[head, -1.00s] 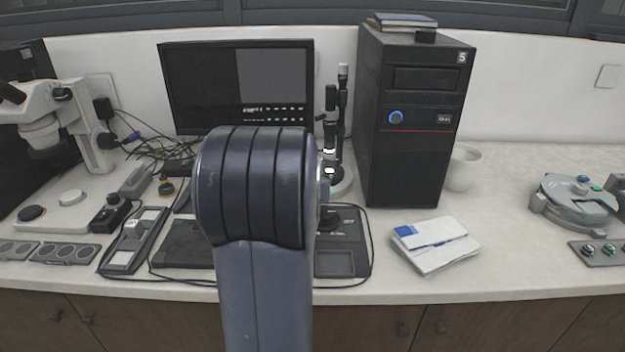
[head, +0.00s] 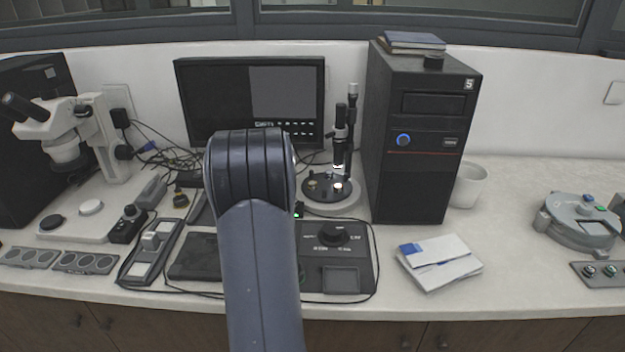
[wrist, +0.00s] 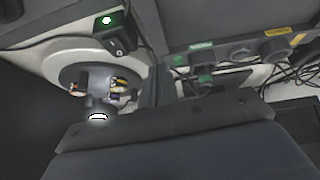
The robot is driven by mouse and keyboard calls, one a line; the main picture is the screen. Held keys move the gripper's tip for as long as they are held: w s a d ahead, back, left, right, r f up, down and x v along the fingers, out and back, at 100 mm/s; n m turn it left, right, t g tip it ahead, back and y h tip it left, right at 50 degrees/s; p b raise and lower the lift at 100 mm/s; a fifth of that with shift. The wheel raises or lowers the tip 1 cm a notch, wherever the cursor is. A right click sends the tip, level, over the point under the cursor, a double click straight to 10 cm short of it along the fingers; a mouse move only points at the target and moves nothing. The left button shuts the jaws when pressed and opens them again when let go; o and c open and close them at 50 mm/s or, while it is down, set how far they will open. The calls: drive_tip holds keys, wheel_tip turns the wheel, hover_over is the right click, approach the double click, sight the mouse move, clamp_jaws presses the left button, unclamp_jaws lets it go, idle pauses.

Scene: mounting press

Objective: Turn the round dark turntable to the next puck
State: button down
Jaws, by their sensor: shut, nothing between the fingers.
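The round dark turntable (head: 325,196) sits on a pale round base under a black upright optical instrument (head: 341,130), left of the black computer tower. Small pucks show on it, one brightly lit (head: 338,187). In the wrist view the turntable (wrist: 98,69) lies at the left, with a white-and-purple puck (wrist: 118,86) and an orange-topped puck (wrist: 77,89) on it. A bright spot shows at its near edge. My gripper (wrist: 159,85) is shut and empty, right of the turntable in that view; whether it touches the rim I cannot tell. In the head view my arm hides it.
The computer tower (head: 424,150) stands close right of the instrument and the monitor (head: 250,95) behind. A black control panel (head: 350,255) lies in front. Stacked papers (head: 438,262) lie right of it. A microscope (head: 70,140) stands at the left. Loose cables run along the bench.

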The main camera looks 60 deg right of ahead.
sight(322, 194)
wheel_tip(322, 194, up, 6)
drive_tip(key=m+g+p, duration=0.3)
drive_tip(key=g, duration=0.3)
drive_tip(key=x, duration=0.6)
drive_tip(key=p+x, duration=0.1)
drive_tip(key=x, duration=0.2)
drive_tip(key=shift+s+d+f, duration=0.15)
drive_tip(key=shift+s+d, duration=0.1)
drive_tip(key=shift+s, duration=0.2)
drive_tip(key=shift+s+d+f+p, duration=0.1)
drive_tip(key=shift+s+d+p, duration=0.2)
drive_tip(key=shift+s, duration=0.65)
drive_tip(key=shift+s+d+p, duration=0.15)
drive_tip(key=shift+s+d, duration=0.15)
drive_tip(key=shift+s, duration=0.65)
drive_tip(key=shift+s+n+b, duration=0.5)
drive_tip(key=shift+b, duration=0.2)
